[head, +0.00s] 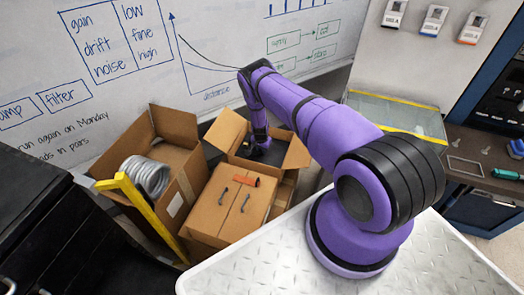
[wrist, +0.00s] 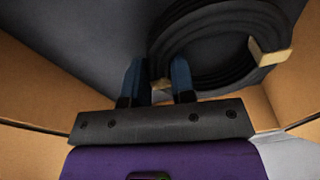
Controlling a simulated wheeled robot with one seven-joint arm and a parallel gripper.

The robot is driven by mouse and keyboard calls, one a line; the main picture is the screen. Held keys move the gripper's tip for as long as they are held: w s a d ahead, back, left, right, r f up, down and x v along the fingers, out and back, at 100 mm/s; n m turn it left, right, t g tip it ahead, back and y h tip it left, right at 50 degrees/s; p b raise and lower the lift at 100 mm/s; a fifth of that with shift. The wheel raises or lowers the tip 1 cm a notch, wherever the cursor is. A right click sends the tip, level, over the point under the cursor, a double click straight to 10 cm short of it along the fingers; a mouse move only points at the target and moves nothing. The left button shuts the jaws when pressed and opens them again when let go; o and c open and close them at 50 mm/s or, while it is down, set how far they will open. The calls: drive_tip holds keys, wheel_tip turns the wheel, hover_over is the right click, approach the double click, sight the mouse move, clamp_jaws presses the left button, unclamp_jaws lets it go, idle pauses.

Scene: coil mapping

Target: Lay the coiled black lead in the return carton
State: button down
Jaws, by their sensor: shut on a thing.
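The coiled black lead (wrist: 215,40) shows in the wrist view, a round loop bundle with tan ties. My gripper (wrist: 156,82) is shut on the near-left edge of the coil, by one tie; the fingers stand either side of it. In the head view my gripper reaches down into an open brown carton (head: 228,132) at the back, and the arm partly hides its inside. Tan carton walls (wrist: 40,85) stand around the coil in the wrist view, over a dark grey surface. I cannot tell whether the coil touches it.
A closed carton (head: 208,208) with an orange piece and two dark hooks on top stands in front. A whiteboard (head: 210,50) is behind. A bench with tools is right.

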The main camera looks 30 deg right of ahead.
drive_tip(key=shift+f, duration=0.4)
drive_tip(key=shift+f, duration=0.15)
drive_tip(key=c, duration=0.9)
unclamp_jaws()
drive_tip(key=shift+c, duration=0.2)
wheel_tip(320, 180, up, 12)
drive_tip(key=a, duration=0.1)
drive_tip(key=shift+s+a+r, duration=0.15)
drive_tip(key=shift+s+r, duration=0.05)
drive_tip(key=shift+s, duration=0.1)
